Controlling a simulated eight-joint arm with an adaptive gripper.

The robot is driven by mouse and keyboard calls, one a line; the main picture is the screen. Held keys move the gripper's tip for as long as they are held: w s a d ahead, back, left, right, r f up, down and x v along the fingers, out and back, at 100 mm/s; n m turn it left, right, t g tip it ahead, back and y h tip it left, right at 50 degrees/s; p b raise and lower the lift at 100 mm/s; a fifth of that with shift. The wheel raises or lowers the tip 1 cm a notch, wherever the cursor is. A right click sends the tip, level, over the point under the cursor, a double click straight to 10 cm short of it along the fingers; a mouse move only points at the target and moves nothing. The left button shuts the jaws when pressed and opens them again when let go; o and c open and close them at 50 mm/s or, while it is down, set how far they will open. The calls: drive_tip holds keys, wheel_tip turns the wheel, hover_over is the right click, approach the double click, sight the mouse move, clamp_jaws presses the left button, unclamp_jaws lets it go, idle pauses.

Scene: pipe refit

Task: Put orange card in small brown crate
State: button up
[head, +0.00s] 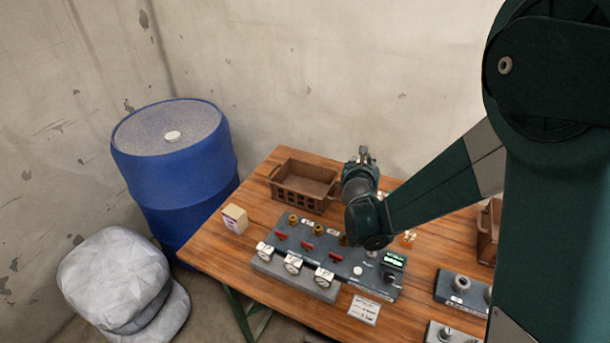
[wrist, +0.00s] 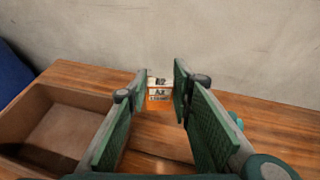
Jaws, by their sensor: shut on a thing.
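My gripper (head: 364,155) is over the back of the table, to the right of a brown crate (head: 298,201). In the wrist view its fingers (wrist: 159,90) are shut on the orange card (wrist: 159,97), a white and orange piece with dark print, held upright at the fingertips. The card cannot be made out in the head view. The brown crate also shows in the wrist view (wrist: 68,98), at the left, open at the top; the part of its inside that shows is empty. The card is apart from the crate, beyond its right side.
A grey panel (head: 318,250) with red valve handles and gauges fills the middle of the table. A small box (head: 235,219) stands at the left edge. A second brown crate (head: 487,235) is partly hidden by my arm. A blue drum (head: 180,175) stands left of the table.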

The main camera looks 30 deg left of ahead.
drive_tip(key=n+y+p, duration=0.2)
hover_over(309, 171)
drive_tip(key=s+d, duration=0.2)
drive_tip(key=s, duration=0.3)
drive_tip(key=shift+f, duration=0.15)
wheel_tip(309, 171, down, 6)
drive_tip(key=b, duration=0.1)
drive_tip(key=shift+b, duration=0.3)
drive_tip(key=shift+f, duration=0.15)
drive_tip(key=shift+f+b, duration=0.4)
drive_tip(key=shift+f, duration=1.45)
drive_tip(key=shift+f, duration=0.1)
drive_tip(key=shift+o, duration=1.1)
drive_tip(key=shift+f, duration=0.1)
drive_tip(key=shift+o, duration=0.9)
